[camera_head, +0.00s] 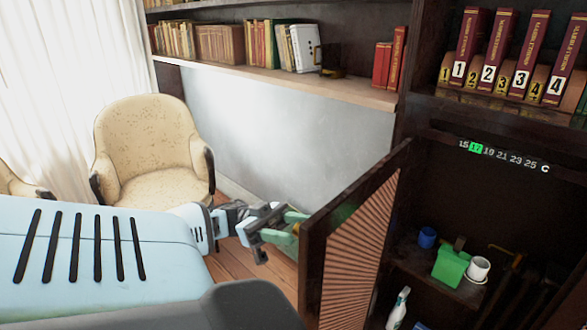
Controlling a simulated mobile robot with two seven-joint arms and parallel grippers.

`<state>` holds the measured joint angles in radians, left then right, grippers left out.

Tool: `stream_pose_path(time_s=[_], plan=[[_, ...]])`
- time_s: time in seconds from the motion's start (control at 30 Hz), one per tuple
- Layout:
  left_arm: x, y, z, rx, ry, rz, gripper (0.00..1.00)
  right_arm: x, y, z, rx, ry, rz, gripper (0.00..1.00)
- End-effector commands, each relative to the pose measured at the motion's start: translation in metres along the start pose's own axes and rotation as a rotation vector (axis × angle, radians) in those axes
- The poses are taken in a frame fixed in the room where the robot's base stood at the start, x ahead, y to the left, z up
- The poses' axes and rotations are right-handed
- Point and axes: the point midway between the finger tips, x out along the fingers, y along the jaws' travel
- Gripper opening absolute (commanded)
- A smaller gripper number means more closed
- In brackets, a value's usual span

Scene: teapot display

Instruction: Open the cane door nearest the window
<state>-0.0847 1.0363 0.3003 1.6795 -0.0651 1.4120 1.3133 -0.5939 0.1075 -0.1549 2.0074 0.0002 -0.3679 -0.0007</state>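The cane door (352,245) has a dark wooden frame and a ribbed, fan-patterned panel. It stands swung open, jutting out from the dark cabinet toward me and showing the cabinet's inside to its right. My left gripper (287,227), with greenish fingers, is at the left side of the door, close to its outer edge. The door partly hides the fingertips, so I cannot tell whether they touch it or how far apart they are. My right gripper is not in view.
Inside the cabinet, a shelf holds a green box (451,266), a white cup (479,268) and a blue cup (427,237). A spray bottle (398,308) stands below. A cream armchair (150,155) stands left, near the curtained window (60,90). Numbered books (500,50) line the shelf above.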

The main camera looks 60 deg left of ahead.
Motion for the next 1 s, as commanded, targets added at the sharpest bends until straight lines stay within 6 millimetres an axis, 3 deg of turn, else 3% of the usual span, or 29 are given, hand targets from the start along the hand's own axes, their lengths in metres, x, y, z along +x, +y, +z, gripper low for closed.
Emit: stream_pose_path(time_s=[0.3,0.5,1.0], plan=[[-0.049,0.000,0.003,-0.004,-0.003,-0.005,0.48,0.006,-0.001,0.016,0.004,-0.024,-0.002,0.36],[-0.070,0.000,0.002,-0.003,-0.003,-0.001,0.48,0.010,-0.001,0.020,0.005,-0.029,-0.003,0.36],[-0.074,0.000,0.000,-0.001,-0.001,0.000,0.48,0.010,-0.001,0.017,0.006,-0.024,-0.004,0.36]])
